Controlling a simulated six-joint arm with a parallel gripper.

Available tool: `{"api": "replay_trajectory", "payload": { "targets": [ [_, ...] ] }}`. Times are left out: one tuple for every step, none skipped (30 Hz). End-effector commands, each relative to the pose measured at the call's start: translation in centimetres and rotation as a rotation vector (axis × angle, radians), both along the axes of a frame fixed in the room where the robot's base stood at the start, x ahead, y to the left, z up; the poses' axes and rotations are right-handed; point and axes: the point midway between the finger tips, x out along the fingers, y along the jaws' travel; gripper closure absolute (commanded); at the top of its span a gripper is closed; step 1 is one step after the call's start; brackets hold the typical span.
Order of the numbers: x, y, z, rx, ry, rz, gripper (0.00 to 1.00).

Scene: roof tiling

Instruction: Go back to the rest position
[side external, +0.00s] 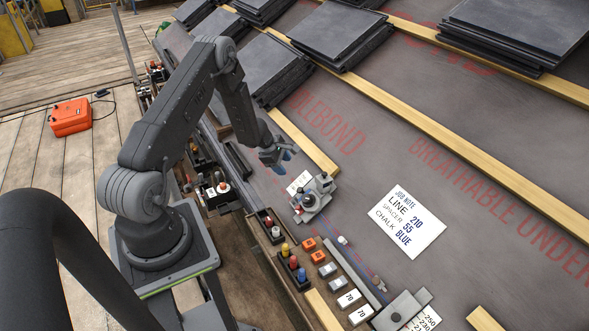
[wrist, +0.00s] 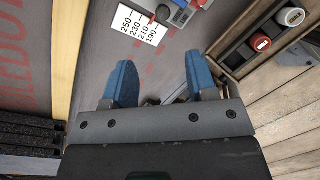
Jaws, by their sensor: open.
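My gripper (side external: 277,157) hangs over the roof near the end of a timber batten, above the grey underlay. In the wrist view my gripper (wrist: 162,88) shows two blue fingers spread apart with nothing between them. Just beyond the fingers is a grey device (wrist: 178,10) beside a white scale card (wrist: 140,32) with numbers from 190 to 250. In the side view this device (side external: 313,197) sits on the underlay, to the lower right of my gripper and apart from it.
Stacks of dark slates (side external: 338,35) lie on the roof behind. A job note (side external: 407,222) lies on the underlay at right. Trays with coloured bottles (side external: 293,262) and small blocks (side external: 326,270) line the roof's lower edge. An orange case (side external: 70,117) stands on the deck.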

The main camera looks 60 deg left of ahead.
Motion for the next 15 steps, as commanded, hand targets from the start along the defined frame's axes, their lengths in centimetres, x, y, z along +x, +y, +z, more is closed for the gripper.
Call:
{"api": "replay_trajectory", "payload": {
  "targets": [
    [0.9, -0.5, 1.6, 0.015, -0.02, -0.041, 0.48],
    [1.4, -1.0, 2.6, 0.025, -0.032, -0.071, 0.48],
    [2.2, -1.8, 4.3, 0.041, -0.051, -0.124, 0.48],
    [2.9, -2.5, 5.8, 0.055, -0.068, -0.17, 0.48],
    [3.5, -3.5, 7.5, 0.07, -0.085, -0.222, 0.48],
    [4.2, -4.8, 9.8, 0.095, -0.108, -0.295, 0.48],
    [4.7, -6.0, 11.5, 0.112, -0.126, -0.353, 0.48],
    [5.1, -7.2, 13.2, 0.13, -0.143, -0.411, 0.48],
    [5.4, -8.8, 15.4, 0.155, -0.163, -0.488, 0.48],
    [5.5, -10.0, 16.9, 0.173, -0.177, -0.545, 0.48],
    [5.5, -11.2, 18.5, 0.192, -0.191, -0.601, 0.48],
    [5.4, -13.0, 20.4, 0.217, -0.208, -0.676, 0.48],
    [5.2, -14.2, 21.9, 0.238, -0.22, -0.731, 0.48],
    [4.9, -15.4, 23.2, 0.257, -0.231, -0.787, 0.48],
    [4.4, -17.1, 24.9, 0.285, -0.244, -0.861, 0.48]
  ]
}}
